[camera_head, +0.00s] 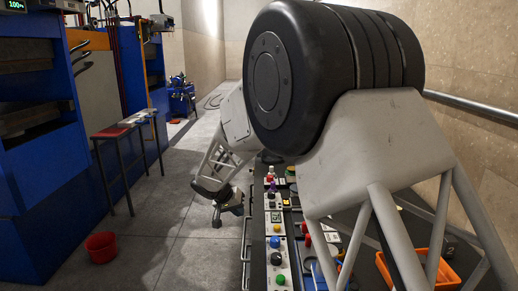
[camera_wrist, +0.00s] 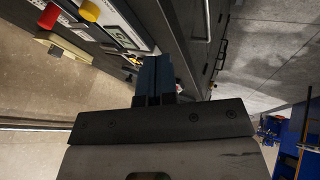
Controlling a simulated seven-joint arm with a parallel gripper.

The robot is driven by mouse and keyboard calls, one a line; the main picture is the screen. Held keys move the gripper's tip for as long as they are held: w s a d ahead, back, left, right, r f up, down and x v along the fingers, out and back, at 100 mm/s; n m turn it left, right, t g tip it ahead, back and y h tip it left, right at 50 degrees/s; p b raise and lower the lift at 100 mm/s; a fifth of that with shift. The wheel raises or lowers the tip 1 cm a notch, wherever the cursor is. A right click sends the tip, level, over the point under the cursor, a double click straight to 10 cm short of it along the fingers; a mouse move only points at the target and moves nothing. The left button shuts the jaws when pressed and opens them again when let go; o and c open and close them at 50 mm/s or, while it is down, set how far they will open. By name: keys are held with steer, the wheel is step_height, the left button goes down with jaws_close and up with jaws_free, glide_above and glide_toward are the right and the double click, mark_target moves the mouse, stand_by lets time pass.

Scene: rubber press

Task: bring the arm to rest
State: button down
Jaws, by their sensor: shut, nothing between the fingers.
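My gripper (camera_wrist: 155,68) shows in the wrist view with its dark fingers together and nothing between them. It is held clear of the floor, with the control panels and the dark cabinet side behind it in that view. In the head view my grey arm, with its large black round joint, fills the middle and right. The dark end of my arm hangs left of the bench at mid-picture, above the floor.
The bench carries button panels (camera_head: 276,243) and an orange bin (camera_head: 435,268), partly hidden by my arm. A red bucket (camera_head: 101,247) stands on the floor at left. A stool (camera_head: 112,133) stands by the blue machines (camera_head: 62,165). The aisle floor is clear.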

steer(key=s+d+r+g+y, duration=0.1)
steer(key=s+d+r, duration=0.6)
steer(key=s+d, duration=0.3)
steer(key=s+d+r+g+y, duration=0.1)
steer(key=s+d+r, duration=0.6)
steer(key=s+d, duration=0.3)
steer(key=s+d+y, duration=0.1)
steer(key=s+d, duration=0.2)
steer(key=s, duration=1.1)
steer(key=s+d+n+y, duration=0.1)
steer(key=s+d+y, duration=0.1)
steer(key=s, duration=1.2)
steer(key=shift+d+t, duration=0.4)
steer(key=shift+d, duration=0.15)
steer(key=shift+s+f, duration=0.1)
